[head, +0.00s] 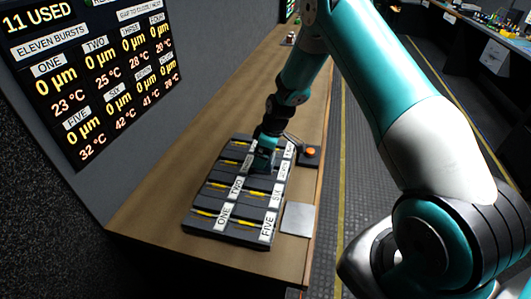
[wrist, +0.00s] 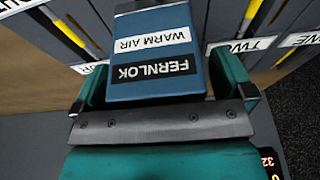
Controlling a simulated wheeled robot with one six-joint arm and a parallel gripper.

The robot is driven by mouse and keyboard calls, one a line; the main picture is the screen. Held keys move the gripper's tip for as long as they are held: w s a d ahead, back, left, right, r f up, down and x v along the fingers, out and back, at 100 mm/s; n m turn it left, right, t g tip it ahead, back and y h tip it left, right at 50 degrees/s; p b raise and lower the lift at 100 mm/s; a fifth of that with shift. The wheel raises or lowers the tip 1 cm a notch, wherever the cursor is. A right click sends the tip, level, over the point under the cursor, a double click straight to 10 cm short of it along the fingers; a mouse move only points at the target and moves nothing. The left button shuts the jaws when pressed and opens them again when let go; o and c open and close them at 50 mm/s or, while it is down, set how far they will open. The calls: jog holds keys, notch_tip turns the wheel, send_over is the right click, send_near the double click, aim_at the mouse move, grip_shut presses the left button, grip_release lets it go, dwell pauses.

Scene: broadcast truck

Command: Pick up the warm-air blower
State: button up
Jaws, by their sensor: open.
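The warm-air blower (wrist: 155,50) is a dark blue box with a white WARM AIR label and a black FERNLOK label, both upside down in the wrist view. My gripper (wrist: 162,80) is open, with one teal jaw on each side of the blower. I cannot tell whether either jaw touches it. There the arm and gripper largely hide the blower.
The rack has white number labels and yellow strips and lies on a brown bench (head: 150,215). A box with an orange button (head: 311,152) and a grey metal plate (head: 298,218) are at its right. A display (head: 95,75) stands on the left wall. A floor aisle runs right of the bench.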

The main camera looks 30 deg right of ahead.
jog(key=shift+f, duration=0.1)
jog(key=shift+c, duration=0.2)
jog(key=c, duration=1.1)
jog(key=shift+c, duration=1)
jog(key=shift+w, duration=0.1)
